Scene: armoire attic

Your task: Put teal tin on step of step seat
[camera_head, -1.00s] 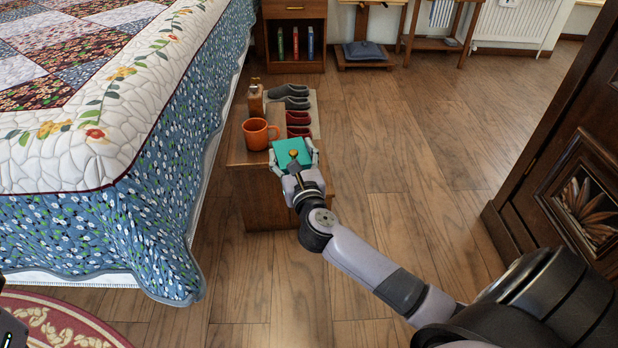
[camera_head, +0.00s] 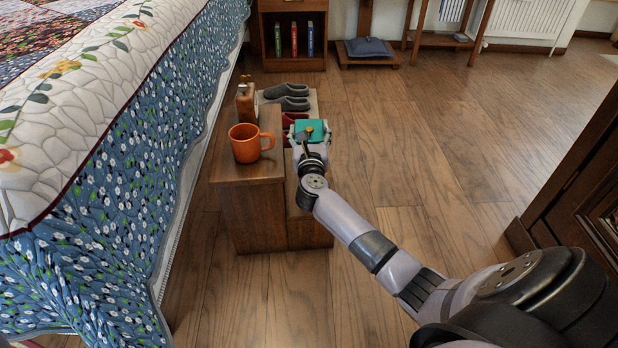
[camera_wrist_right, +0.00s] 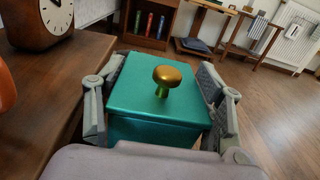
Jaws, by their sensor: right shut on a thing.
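The teal tin (camera_head: 313,127) is a square box with a brass knob on its lid. My right gripper (camera_head: 311,138) is shut on it, with fingers on two opposite sides, as the right wrist view of the tin (camera_wrist_right: 158,105) shows. The tin is upright, at the right side of the wooden step seat (camera_head: 246,170), over or beside its lower step (camera_head: 309,232). The gripper and tin hide part of the step, so I cannot tell whether the tin touches it. My left gripper is not in view.
An orange mug (camera_head: 246,146) and a wooden clock (camera_head: 246,103) stand on the seat's upper level. Grey slippers (camera_head: 289,97) and red slippers (camera_head: 289,121) lie on the step behind the tin. The bed (camera_head: 130,150) is at left; open floor (camera_head: 430,150) lies to the right.

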